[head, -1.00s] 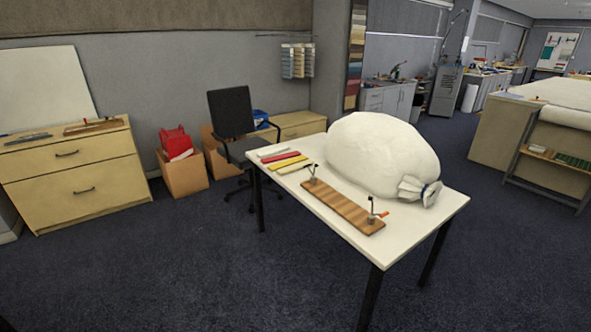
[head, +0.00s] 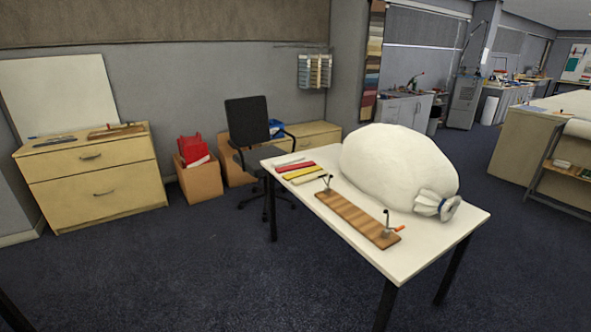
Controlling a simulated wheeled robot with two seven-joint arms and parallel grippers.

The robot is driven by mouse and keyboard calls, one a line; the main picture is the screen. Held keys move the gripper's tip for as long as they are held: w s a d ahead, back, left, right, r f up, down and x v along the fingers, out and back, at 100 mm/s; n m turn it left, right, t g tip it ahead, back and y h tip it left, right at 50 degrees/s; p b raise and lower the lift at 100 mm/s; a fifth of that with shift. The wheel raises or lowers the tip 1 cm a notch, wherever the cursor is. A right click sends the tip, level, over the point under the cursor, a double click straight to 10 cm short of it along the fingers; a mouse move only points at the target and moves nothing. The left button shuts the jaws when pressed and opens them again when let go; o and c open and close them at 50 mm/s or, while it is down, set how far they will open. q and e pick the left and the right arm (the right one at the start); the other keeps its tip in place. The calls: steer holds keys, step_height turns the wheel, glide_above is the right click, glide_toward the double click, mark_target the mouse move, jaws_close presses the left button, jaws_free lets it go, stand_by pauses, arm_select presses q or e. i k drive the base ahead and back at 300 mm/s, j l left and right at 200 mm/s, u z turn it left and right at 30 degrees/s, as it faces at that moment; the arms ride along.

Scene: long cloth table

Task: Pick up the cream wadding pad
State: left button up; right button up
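I cannot make out a cream wadding pad for certain in the head view. A large, bulging off-white sack (head: 395,165) with a tied neck (head: 436,206) lies on the white table (head: 400,262). Flat coloured strips (head: 300,172), among them red and yellow ones, lie at the table's left end. Whether one of them is the pad, I cannot tell. Neither of my grippers is in view.
A wooden board with clamps (head: 357,218) lies along the table's near edge. A black office chair (head: 248,122) stands behind the table's left end. A drawer cabinet (head: 95,185) and cardboard boxes (head: 201,180) stand along the wall. The carpet in front is clear.

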mark_target(297, 182)
steer(key=i+j+u, duration=0.3)
steer(key=i, duration=0.25)
steer(key=i+j+u, duration=0.25)
steer(key=i, duration=0.7)
steer(key=i+u, duration=0.2)
steer(key=i, duration=0.7)
